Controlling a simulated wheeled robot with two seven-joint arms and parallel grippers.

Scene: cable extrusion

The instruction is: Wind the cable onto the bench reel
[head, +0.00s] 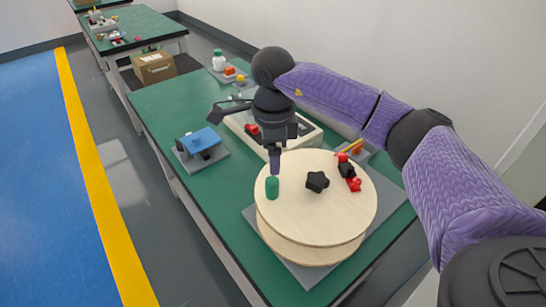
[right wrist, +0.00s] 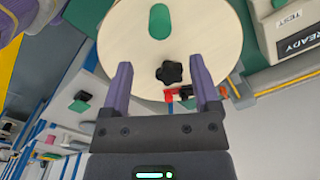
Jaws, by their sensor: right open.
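The bench reel (head: 336,210) has a pale wooden disc with a black star knob (head: 317,181) at its centre and an upright green handle (head: 272,187) near its left rim. A red and black clamp-like part (head: 349,172) sits at the disc's right edge. My right gripper (head: 275,168) points down just above and behind the green handle, open and empty. In the right wrist view the fingers of my right gripper (right wrist: 160,68) are spread, with the handle (right wrist: 159,21) beyond the tips. I cannot make out the cable. My left gripper is out of view.
The reel stands on a grey plate on the green bench (head: 172,110). A blue block on a grey plate (head: 201,142) lies to the left. A pale instrument box (head: 308,138) is behind my gripper. Small items and a cardboard box (head: 153,67) are farther back.

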